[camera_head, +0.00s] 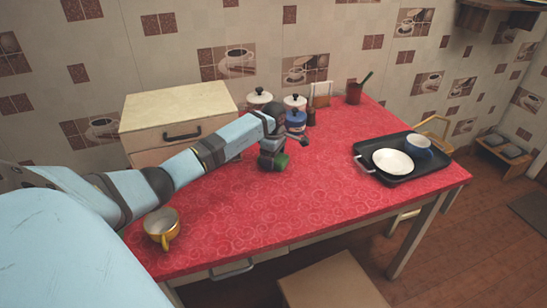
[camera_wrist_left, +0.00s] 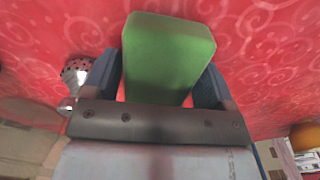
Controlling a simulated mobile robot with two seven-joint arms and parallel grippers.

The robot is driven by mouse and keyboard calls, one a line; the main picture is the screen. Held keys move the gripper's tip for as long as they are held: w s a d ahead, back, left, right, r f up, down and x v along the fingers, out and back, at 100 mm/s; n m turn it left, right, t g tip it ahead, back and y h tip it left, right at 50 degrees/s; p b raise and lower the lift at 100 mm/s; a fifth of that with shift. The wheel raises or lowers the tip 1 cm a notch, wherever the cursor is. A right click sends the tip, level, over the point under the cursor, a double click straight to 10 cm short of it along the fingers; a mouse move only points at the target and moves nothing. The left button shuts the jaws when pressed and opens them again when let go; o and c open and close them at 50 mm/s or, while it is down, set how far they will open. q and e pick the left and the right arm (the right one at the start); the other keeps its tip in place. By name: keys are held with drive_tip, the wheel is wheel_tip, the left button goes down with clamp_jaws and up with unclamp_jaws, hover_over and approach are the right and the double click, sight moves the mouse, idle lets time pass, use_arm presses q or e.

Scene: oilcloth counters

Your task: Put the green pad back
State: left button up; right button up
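The green pad (camera_wrist_left: 165,50) is a block with rounded corners, seen between the two blue fingers of my left gripper (camera_wrist_left: 158,85) in the left wrist view. The fingers lie against its sides, and the gripper is shut on it. In the head view my left gripper (camera_head: 272,160) points down near the middle of the red table (camera_head: 315,200). Only a small part of the green pad (camera_head: 282,162) shows there, beside the fingers. I cannot tell whether the pad touches the cloth. My right gripper is in neither view.
Lidded canisters (camera_head: 258,97), a napkin holder (camera_head: 320,95) and a red pot (camera_head: 354,93) stand along the back. A yellow cup (camera_head: 162,230) stands front left. The middle front is clear.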

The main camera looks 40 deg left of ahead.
use_arm(q)
wheel_tip(320, 180, up, 12)
drive_tip(key=p, duration=0.1)
drive_tip(key=shift+r+p, duration=0.15)
drive_tip(key=shift+p, duration=0.15)
idle(0.7)
